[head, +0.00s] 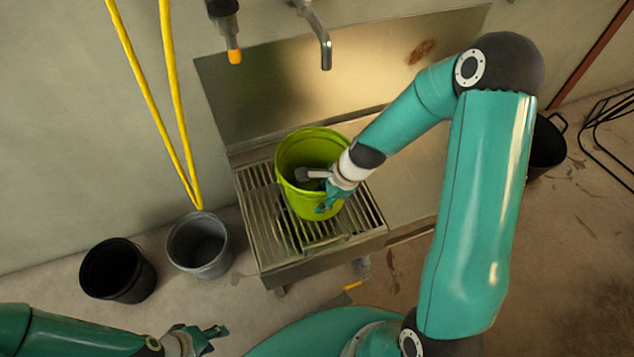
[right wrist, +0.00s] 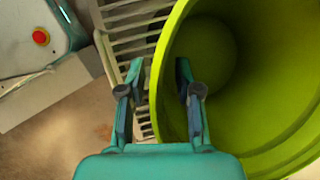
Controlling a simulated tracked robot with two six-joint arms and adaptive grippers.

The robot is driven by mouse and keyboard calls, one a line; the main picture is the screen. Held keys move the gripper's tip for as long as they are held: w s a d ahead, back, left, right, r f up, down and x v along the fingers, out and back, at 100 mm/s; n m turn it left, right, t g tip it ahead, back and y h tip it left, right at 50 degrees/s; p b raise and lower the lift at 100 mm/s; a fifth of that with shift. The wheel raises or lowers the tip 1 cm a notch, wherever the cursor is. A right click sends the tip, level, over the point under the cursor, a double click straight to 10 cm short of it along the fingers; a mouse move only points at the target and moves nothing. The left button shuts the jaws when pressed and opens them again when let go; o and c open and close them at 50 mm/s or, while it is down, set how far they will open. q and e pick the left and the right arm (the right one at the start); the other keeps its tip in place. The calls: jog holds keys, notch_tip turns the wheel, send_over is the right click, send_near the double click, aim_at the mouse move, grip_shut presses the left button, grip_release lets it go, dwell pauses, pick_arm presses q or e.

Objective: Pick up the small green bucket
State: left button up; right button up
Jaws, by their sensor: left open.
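The small green bucket (head: 296,150) stands upright on the slatted metal grate of the sink. It fills the right side of the right wrist view (right wrist: 270,150), its open mouth facing the camera. My right gripper (head: 319,190) is at the bucket's near rim. In the right wrist view my right gripper (right wrist: 160,82) is open astride the wall, one finger outside and one inside, with visible gaps beside the wall. My left gripper (head: 212,338) is open and empty at the bottom left, well away from the bucket.
A grey bucket (head: 199,262) and a black bucket (head: 118,285) stand on the floor left of the grate (head: 255,222). Another black bucket (head: 546,146) is behind my right arm. A tap (head: 324,45) and yellow hoses (head: 172,90) hang above. A metal counter lies right of the grate.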

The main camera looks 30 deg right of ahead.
grip_shut()
jog(key=shift+r, duration=0.1)
dwell(0.3)
